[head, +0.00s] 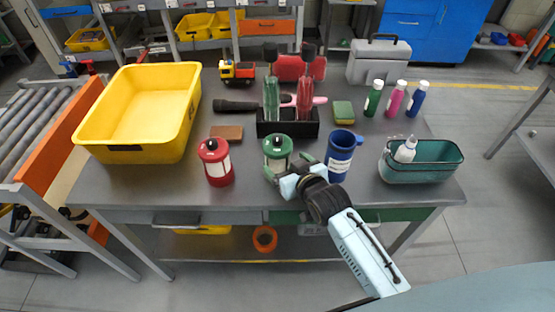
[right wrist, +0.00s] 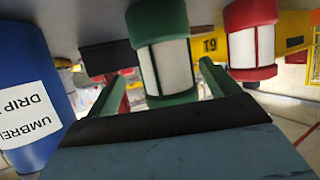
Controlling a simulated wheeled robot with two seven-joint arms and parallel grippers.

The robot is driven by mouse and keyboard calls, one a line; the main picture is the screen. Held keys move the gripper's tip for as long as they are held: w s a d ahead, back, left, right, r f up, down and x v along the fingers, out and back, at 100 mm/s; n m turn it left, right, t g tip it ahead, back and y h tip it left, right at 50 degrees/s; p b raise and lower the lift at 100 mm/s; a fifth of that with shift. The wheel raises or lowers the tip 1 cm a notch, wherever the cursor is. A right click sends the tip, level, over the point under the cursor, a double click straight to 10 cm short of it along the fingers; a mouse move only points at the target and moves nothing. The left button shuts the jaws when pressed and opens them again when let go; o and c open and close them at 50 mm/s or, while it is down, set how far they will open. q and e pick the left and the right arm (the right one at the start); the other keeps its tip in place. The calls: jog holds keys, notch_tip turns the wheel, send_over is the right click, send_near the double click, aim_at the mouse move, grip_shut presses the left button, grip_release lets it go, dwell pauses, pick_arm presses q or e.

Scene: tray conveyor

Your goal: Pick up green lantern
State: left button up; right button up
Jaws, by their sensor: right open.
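The green lantern (head: 277,146) stands upright on the grey table, left of the blue umbrella-drip container (head: 341,157). It has a green cap and base with pale panels. My right gripper (head: 287,165) is at the lantern's near side, low over the front of the table. In the right wrist view the picture is upside down; the green lantern (right wrist: 166,62) shows between the two green fingers of the open right gripper (right wrist: 163,75). I cannot tell whether a finger touches it. My left gripper is not in view.
A red lantern (head: 215,162) stands to the left, also in the right wrist view (right wrist: 250,40). A black holder (head: 288,128) with bottles is behind the green lantern. A yellow bin (head: 140,108) is at the left, a teal basket (head: 422,168) at the right.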

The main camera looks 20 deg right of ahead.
aim_at(283, 164)
jog(key=x, duration=0.3)
jog(key=shift+w+a, duration=0.35)
jog(key=shift+a, duration=0.1)
jog(key=shift+w+f, duration=0.15)
jog(key=shift+w, duration=0.4)
jog(key=c, duration=1.3)
